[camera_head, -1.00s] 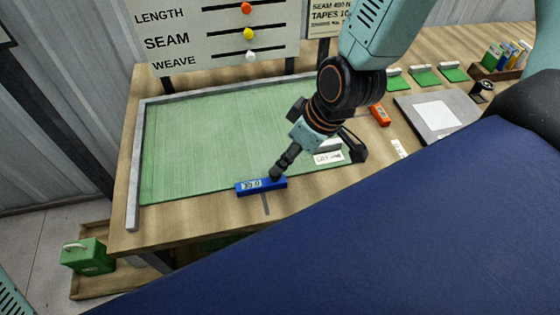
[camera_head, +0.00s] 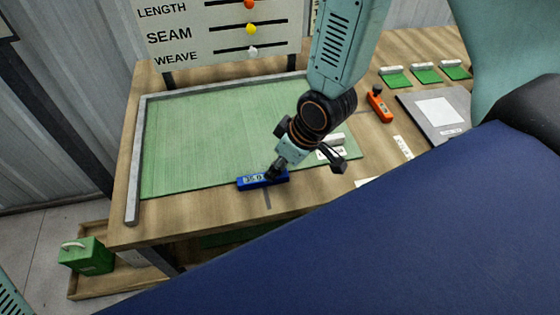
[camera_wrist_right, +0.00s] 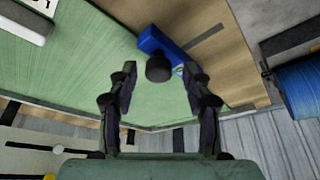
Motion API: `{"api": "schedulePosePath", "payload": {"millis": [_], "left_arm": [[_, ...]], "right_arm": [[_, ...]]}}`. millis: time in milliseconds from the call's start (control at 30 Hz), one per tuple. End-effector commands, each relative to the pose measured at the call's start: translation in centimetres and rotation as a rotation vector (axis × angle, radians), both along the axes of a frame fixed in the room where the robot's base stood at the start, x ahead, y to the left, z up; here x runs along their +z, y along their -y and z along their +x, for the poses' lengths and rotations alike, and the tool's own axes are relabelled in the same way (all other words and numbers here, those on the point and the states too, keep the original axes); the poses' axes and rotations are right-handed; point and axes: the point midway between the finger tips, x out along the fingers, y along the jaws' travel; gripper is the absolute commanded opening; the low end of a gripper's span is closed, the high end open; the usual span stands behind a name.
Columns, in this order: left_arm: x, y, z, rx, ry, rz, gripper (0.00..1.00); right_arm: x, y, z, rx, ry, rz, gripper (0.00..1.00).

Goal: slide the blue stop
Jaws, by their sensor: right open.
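The blue stop (camera_head: 249,183) is a long block with a small pale number display. It lies at the front edge of the green sheet (camera_head: 200,140) on the wooden table. In the right wrist view the blue stop (camera_wrist_right: 155,40) has a round black knob (camera_wrist_right: 158,68). My right gripper (camera_head: 274,171) is down at the stop's right part in the head view. In the wrist view my right gripper (camera_wrist_right: 160,76) is open, with a finger on each side of the knob. Gaps show between fingers and knob. My left gripper is not in view.
A grey rail (camera_head: 136,165) runs along the sheet's left side. A board with sliders (camera_head: 215,35) stands behind. To the right are an orange block (camera_head: 380,106), a grey plate (camera_head: 420,108) and small green pads (camera_head: 397,80). The table's front strip is bare left of the stop.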

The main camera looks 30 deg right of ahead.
Motion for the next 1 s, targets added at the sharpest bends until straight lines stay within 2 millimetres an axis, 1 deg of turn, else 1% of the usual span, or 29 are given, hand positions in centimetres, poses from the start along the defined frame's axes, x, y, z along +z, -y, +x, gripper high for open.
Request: {"api": "schedulePosePath", "payload": {"millis": [167,733,1000], "left_arm": [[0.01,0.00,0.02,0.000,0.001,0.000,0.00],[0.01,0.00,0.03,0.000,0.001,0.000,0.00],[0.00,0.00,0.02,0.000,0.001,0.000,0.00]], "right_arm": [[0.02,-0.01,0.01,0.000,0.000,0.000,0.49],[0.02,0.01,-0.04,0.000,-0.001,-0.001,0.00],[-0.04,0.01,-0.11,-0.001,-0.003,0.000,0.00]]}}
